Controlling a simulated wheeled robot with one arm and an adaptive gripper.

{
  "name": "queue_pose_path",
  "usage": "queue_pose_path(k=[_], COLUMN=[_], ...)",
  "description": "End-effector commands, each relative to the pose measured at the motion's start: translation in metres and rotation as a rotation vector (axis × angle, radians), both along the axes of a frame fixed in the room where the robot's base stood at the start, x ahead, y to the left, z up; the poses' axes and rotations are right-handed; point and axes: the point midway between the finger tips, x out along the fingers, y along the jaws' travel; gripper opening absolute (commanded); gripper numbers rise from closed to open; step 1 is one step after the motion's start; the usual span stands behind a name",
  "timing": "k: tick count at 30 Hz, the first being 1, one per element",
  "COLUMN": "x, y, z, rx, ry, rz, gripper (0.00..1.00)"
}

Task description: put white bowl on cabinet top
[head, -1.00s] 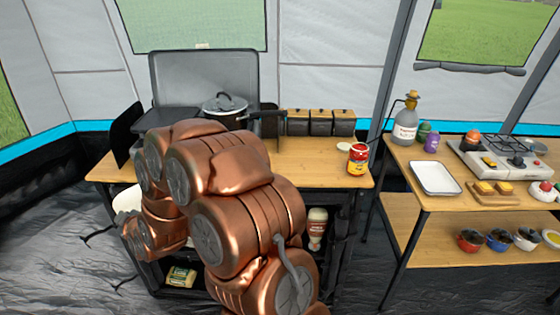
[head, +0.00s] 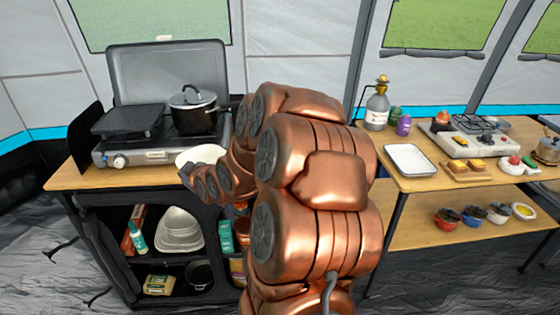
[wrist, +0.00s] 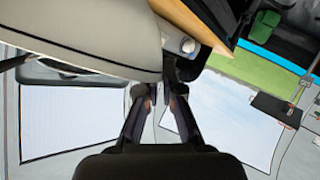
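The white bowl (head: 200,155) shows above the front of the cabinet's wooden top (head: 75,180), just in front of the stove and partly behind my copper arm. I cannot tell whether it touches the top. In the wrist view the bowl (wrist: 85,30) is a large pale curved surface at upper left, tilted in the picture. My gripper (wrist: 163,88) has its fingertips close together at the bowl's edge, holding it.
A stove (head: 155,147) with a lidded black pot (head: 193,115) stands behind the bowl. The front left of the wooden top is clear. Stacked white dishes (head: 180,230) sit on the cabinet shelf. A second table (head: 385,165) with a white tray (head: 410,160) stands at right.

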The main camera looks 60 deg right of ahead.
Motion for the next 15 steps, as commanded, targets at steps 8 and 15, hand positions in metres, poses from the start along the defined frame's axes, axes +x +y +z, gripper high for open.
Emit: queue_pose_path(k=[8, 15], x=[-0.064, -0.122], y=[-0.061, -0.102], z=[0.009, 0.017], rx=[0.003, 0.003], ry=[0.009, 0.016], rz=[-0.091, -0.167], gripper=[0.0, 0.0])
